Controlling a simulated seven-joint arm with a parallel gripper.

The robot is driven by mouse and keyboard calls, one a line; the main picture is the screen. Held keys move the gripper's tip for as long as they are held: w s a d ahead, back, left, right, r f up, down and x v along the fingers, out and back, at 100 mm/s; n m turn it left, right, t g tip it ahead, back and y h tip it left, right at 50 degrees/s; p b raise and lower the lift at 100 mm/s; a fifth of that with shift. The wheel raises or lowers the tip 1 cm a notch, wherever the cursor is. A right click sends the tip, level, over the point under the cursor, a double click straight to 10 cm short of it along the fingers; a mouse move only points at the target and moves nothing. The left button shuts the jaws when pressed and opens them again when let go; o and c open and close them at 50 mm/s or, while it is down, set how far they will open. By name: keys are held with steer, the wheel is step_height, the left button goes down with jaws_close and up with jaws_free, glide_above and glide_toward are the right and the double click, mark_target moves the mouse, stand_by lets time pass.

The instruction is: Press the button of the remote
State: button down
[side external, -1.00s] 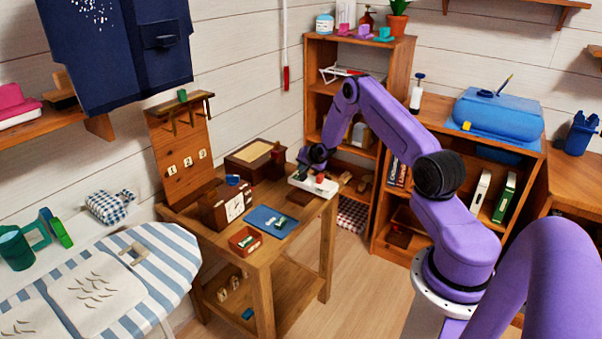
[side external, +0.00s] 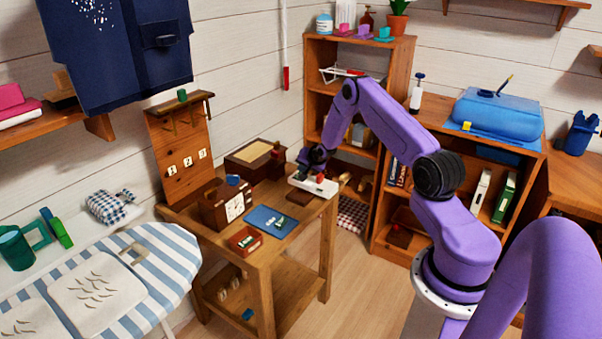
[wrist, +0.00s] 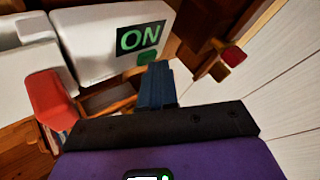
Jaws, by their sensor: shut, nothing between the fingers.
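A white device (side external: 315,185), which looks like the remote, lies near the back right corner of the small wooden table. In the wrist view its white body (wrist: 95,45) carries a dark label reading ON in green, with a small green piece (wrist: 148,57) just below it. A red knob-like piece (wrist: 48,95) stands at its left, and a red spot also shows on it in the side view. My gripper (wrist: 157,70) is shut and empty, its blue fingertips at or just beside the green piece. I cannot tell whether they touch it.
The wooden table (side external: 262,262) also holds a clock box (side external: 234,208), a blue mat (side external: 262,219), a small red-brown tray (side external: 245,240) and a lidded wooden box (side external: 247,160). A peg board (side external: 182,150) stands at its back left. A shelf unit (side external: 316,45) rises close behind the device.

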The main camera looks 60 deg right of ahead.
steer(key=shift+r, duration=0.75)
steer(key=shift+r, duration=2.5)
